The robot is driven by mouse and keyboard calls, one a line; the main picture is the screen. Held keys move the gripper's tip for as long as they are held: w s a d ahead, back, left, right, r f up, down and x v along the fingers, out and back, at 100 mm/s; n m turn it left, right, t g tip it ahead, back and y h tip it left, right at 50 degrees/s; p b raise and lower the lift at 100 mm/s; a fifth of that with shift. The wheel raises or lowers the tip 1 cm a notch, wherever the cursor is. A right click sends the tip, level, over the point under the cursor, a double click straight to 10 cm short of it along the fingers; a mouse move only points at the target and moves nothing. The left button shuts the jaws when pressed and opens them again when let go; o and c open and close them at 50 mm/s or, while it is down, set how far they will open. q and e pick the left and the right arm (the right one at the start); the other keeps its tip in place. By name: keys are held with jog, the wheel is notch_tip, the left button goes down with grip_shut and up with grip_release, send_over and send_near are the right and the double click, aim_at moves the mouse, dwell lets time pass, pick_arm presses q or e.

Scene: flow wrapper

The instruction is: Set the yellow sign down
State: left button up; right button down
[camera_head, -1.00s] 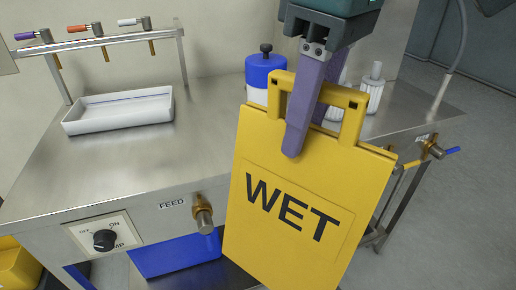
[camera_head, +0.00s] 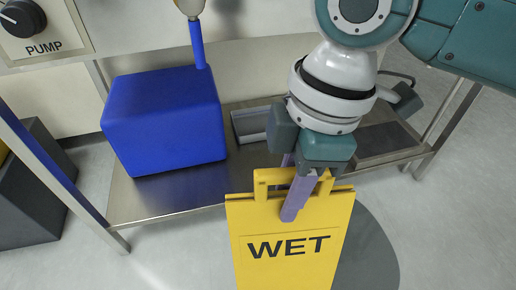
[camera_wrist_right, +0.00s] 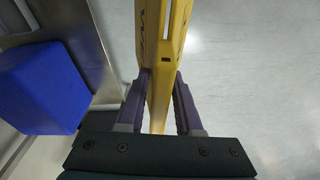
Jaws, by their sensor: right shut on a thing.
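The yellow sign (camera_head: 292,245) reads "WET" and hangs upright, folded, in front of the lower shelf in the head view. My right gripper (camera_head: 293,205) is shut on the handle at the sign's top. In the right wrist view, the purple fingers of the right gripper (camera_wrist_right: 161,100) stand on either side of the yellow sign (camera_wrist_right: 163,50). The sign's lower end is cut off by the head view's bottom edge, so I cannot tell whether it touches the floor. My left gripper is not in view.
A blue box (camera_head: 165,120) stands on the steel lower shelf (camera_head: 165,200), left of the sign. A grey tray (camera_head: 250,124) lies behind my right arm. A dark round patch (camera_head: 368,255) is on the floor by the sign. Open floor (camera_head: 455,220) lies to the right.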

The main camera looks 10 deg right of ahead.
aim_at(282, 242)
jog(key=shift+n, duration=0.9)
jog(key=f+b, duration=0.1)
jog(key=f, duration=0.2)
jog(key=s+f+b, duration=0.1)
jog(key=f+b, duration=0.1)
jog(key=f, duration=0.1)
jog(key=f+b, duration=0.2)
jog(key=f, duration=0.2)
jog(key=shift+s+a+f, duration=0.1)
jog(key=shift+s+a, duration=0.25)
notch_tip(282, 242, down, 20)
jog(key=b, duration=1.5)
jog(key=shift+f+b, duration=0.25)
jog(key=shift+b, duration=0.05)
jog(key=c, duration=0.6)
grip_release()
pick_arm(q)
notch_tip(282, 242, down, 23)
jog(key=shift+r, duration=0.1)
pick_arm(e)
jog(key=shift+r, duration=0.1)
